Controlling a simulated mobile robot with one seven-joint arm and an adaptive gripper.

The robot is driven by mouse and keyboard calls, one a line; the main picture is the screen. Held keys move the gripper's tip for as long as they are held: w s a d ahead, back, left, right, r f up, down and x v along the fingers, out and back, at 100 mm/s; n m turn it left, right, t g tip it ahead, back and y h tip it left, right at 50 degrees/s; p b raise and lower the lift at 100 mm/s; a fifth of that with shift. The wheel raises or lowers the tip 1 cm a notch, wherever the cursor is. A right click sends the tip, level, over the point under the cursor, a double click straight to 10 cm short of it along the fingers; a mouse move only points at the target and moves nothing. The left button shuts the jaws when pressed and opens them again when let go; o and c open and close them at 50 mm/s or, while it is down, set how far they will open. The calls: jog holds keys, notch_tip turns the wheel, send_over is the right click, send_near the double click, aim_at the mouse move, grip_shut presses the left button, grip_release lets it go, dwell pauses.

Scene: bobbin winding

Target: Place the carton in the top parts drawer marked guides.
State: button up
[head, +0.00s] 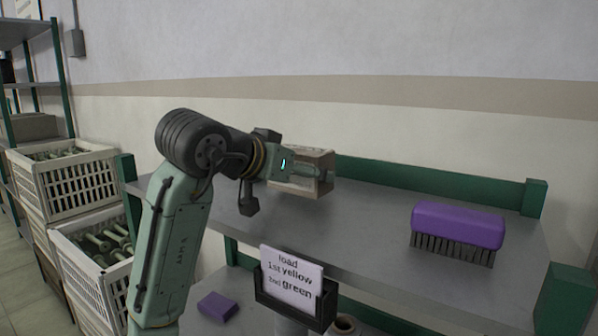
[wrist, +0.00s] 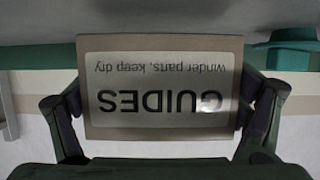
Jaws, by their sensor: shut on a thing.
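The carton (head: 303,170) is a small brown box held by my gripper (head: 305,168) over the left part of the grey shelf top. In the wrist view the carton (wrist: 160,85) shows a pale label reading "GUIDES" and "winder parts, keep dry", upside down in the picture. The gripper's fingers (wrist: 160,108) press on its left and right sides. From the head view I cannot tell whether the carton touches the shelf. No parts drawer is in view.
A purple brush (head: 457,230) lies at the right of the grey shelf (head: 370,225). A card (head: 291,272) reading "load 1st yellow 2nd green" stands in a dark holder in front. A purple block (head: 217,306) lies lower. White crates (head: 75,185) with bobbins stand left.

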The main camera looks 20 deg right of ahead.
jog(key=shift+f, duration=0.6)
jog(key=shift+f, duration=0.25)
jog(key=o, duration=1)
jog(key=shift+r, duration=0.3)
jog(key=shift+s+a, duration=0.2)
jog(key=shift+a, duration=0.05)
jog(key=b+v, duration=0.3)
jog(key=v, duration=0.8)
jog(key=shift+s+r+b, duration=0.1)
jog(key=shift+r+b, duration=0.15)
jog(key=shift+b, duration=0.1)
